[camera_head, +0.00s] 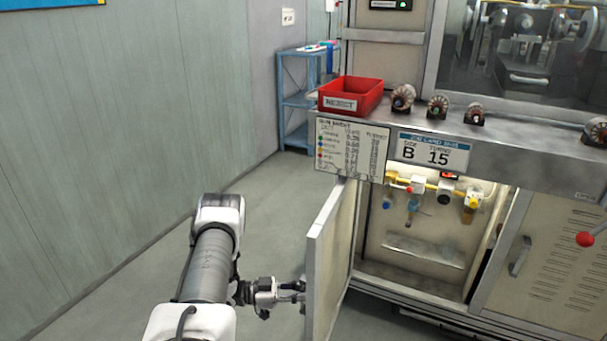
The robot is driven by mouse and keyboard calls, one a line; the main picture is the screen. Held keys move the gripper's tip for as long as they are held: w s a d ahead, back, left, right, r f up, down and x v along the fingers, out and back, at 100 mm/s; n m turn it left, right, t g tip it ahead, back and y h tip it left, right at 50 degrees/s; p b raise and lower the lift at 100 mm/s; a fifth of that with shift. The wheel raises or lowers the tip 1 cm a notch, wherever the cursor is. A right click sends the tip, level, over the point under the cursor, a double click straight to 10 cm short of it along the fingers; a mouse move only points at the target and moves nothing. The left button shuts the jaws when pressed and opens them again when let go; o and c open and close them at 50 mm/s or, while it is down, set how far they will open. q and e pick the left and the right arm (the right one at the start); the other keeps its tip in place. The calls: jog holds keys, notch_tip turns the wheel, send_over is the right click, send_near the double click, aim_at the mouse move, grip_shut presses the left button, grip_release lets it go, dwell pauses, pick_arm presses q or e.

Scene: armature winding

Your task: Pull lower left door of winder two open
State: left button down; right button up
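The lower left door (332,262) of the winder stands swung outward, nearly edge-on to me. The lit compartment (425,245) behind it shows yellow piping, valves and small knobs. My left gripper (303,290) is at the outer side of the door, close to its free edge. Its fingers point at the door; I cannot tell whether they touch it or are open or shut. My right gripper is not in view.
A red reject bin (350,96) and several armatures sit on the ledge (500,150) above. A closed vented door (550,265) with a handle is on the right. A blue shelf (298,100) stands behind. The floor (120,310) on the left is clear.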

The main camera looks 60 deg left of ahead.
pick_arm(q)
jog(key=c, duration=1)
grip_release()
jog(key=shift+w, duration=0.1)
jog(key=shift+c, duration=0.2)
jog(key=v, duration=1.2)
